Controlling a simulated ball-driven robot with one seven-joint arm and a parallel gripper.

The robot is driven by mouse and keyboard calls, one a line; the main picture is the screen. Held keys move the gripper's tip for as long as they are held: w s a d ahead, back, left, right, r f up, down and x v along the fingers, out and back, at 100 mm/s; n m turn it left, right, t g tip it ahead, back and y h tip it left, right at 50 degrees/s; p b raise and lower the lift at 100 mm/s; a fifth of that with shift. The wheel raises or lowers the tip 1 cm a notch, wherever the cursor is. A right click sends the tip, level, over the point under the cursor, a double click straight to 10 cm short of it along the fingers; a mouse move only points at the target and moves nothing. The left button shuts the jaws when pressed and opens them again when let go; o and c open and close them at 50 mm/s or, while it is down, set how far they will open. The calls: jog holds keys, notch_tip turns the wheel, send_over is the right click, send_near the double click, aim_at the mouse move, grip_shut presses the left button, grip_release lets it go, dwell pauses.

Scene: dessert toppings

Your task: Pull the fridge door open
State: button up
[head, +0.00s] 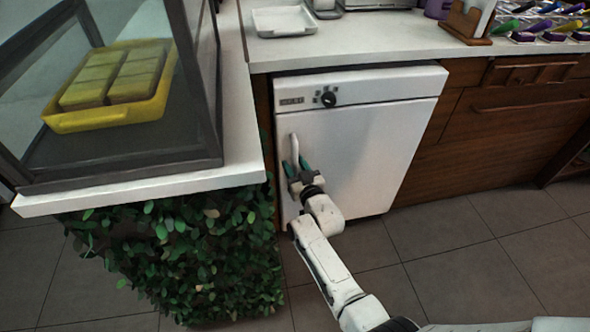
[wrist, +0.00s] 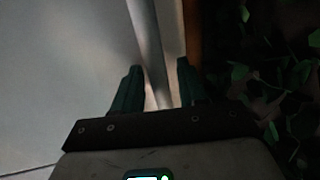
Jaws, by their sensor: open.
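The fridge (head: 350,135) is a low white unit under the counter, with a dark knob at the top of its front. Its door looks closed. A white vertical handle (head: 295,147) is at the door's left side. My gripper (head: 296,163) is at the lower part of this handle, with its dark green fingers apart. In the wrist view, the handle (wrist: 147,45) runs down between the two open fingers of my gripper (wrist: 158,70). I cannot tell whether either finger touches it. The handle's lower end is hidden behind the gripper in the head view.
A leafy hedge panel (head: 180,255) under the left white counter (head: 240,130) stands close to the handle side. A glass case with a yellow tray (head: 110,115) is on that counter. Wooden drawers (head: 520,115) are to the right.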

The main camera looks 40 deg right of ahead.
grip_shut()
dwell(0.4)
